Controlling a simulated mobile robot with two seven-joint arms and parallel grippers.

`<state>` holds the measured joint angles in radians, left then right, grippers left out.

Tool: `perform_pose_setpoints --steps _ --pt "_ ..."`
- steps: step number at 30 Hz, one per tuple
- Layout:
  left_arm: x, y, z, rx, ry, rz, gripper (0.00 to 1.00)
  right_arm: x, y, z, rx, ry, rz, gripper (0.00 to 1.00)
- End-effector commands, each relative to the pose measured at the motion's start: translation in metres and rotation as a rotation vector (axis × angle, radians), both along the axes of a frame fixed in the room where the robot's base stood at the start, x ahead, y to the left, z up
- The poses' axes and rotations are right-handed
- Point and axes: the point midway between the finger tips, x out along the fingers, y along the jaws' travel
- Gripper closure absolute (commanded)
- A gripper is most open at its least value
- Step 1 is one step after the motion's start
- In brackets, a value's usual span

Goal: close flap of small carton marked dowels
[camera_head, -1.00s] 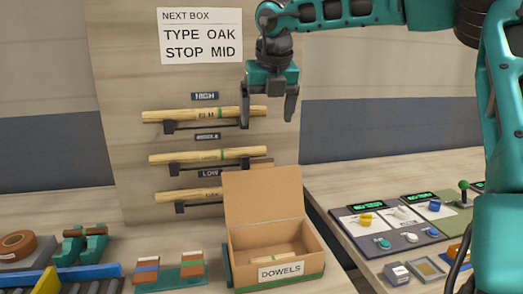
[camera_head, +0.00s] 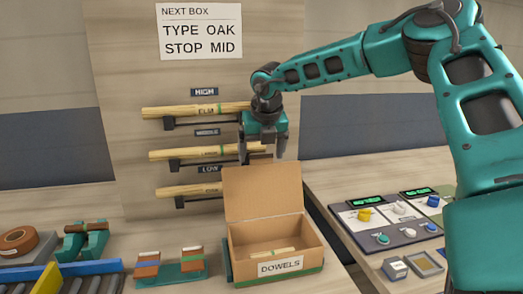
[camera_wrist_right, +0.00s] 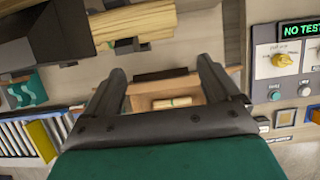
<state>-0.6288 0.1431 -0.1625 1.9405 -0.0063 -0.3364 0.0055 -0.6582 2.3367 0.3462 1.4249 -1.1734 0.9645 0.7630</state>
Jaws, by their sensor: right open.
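The small carton (camera_head: 306,243) marked DOWELS stands on the bench with its brown flap (camera_head: 262,192) standing up at the back, leaning slightly. A short dowel (camera_head: 272,251) lies inside. My right gripper (camera_head: 261,158) is open and empty, pointing down just above and behind the top edge of the flap in the head view. In the right wrist view the carton, with the dowel (camera_wrist_right: 172,102) in it, shows between the two open fingers (camera_wrist_right: 172,75). Whether a finger touches the flap I cannot tell. My left gripper is not in view.
Wooden bars rest on racks marked HIGH (camera_head: 195,111), MIDDLE (camera_head: 190,153) and LOW (camera_head: 190,190) on the board behind. A control panel (camera_head: 390,238) stands at the right. A teal holder with blocks (camera_head: 170,272) and a roller track (camera_head: 90,283) are at the left.

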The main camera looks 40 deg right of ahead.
Motion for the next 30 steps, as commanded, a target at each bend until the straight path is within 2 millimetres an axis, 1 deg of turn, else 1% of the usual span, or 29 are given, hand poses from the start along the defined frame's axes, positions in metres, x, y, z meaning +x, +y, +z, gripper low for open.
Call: perform_pose_setpoints --steps 6,16,30 --pt "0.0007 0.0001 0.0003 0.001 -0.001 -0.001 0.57 0.0001 -0.0002 -0.0004 0.0 0.0 0.0 0.11" --pt "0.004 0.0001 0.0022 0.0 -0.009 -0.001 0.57 0.0 0.0 -0.0001 0.0 0.0 0.0 0.42" --pt "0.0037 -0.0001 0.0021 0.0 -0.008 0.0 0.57 -0.0001 0.0 0.0 0.0 0.0 0.001 0.87"
